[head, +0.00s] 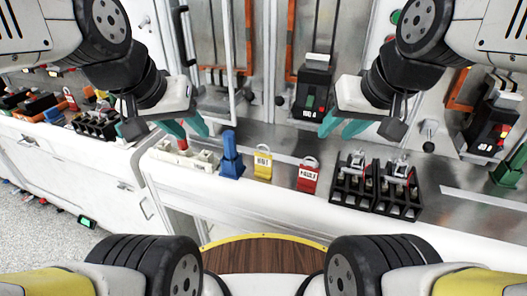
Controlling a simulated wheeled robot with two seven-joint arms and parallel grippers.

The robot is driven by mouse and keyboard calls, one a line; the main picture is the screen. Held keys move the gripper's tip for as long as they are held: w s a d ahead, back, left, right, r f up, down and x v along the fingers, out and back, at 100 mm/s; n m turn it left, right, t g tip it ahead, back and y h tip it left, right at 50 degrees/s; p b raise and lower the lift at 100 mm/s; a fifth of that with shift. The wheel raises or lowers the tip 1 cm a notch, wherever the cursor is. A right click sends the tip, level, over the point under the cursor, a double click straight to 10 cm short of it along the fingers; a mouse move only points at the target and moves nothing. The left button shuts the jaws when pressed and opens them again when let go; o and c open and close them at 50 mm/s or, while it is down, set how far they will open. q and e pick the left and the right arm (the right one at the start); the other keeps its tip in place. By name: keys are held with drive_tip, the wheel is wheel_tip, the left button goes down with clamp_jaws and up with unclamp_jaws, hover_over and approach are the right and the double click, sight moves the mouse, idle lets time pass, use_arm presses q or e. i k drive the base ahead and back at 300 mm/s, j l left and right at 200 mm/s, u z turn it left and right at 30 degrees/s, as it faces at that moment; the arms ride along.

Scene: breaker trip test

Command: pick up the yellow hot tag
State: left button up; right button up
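The yellow hot tag (263,163) stands on the metal bench top near its front edge, between a blue block-like object and a red tag. It has a pale label with dark print and a pale loop on top. My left gripper (165,129) is above the bench, left of the yellow tag, with its teal fingers spread and nothing visible between them. My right gripper (345,128) is above the bench, right of the yellow tag, also with its teal fingers spread and empty. Both grippers are apart from the tag.
A blue object (231,157) stands left of the yellow tag and a red tag (308,176) stands right of it. Black racks (353,187) are further right. A white multi-part block (186,157) is at left. Cabinet panels with a black breaker (313,88) rise behind.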

sight(262, 162)
drive_tip(key=z, duration=1.95)
drive_tip(key=u, duration=1.85)
drive_tip(key=k+l+u, duration=0.25)
drive_tip(key=k+u, duration=0.5)
drive_tip(key=k, duration=0.2)
drive_tip(key=i+l+u, duration=0.2)
drive_tip(key=u, duration=0.25)
drive_tip(key=i+l+u, duration=0.1)
drive_tip(key=l+u, duration=0.4)
drive_tip(key=j, duration=0.1)
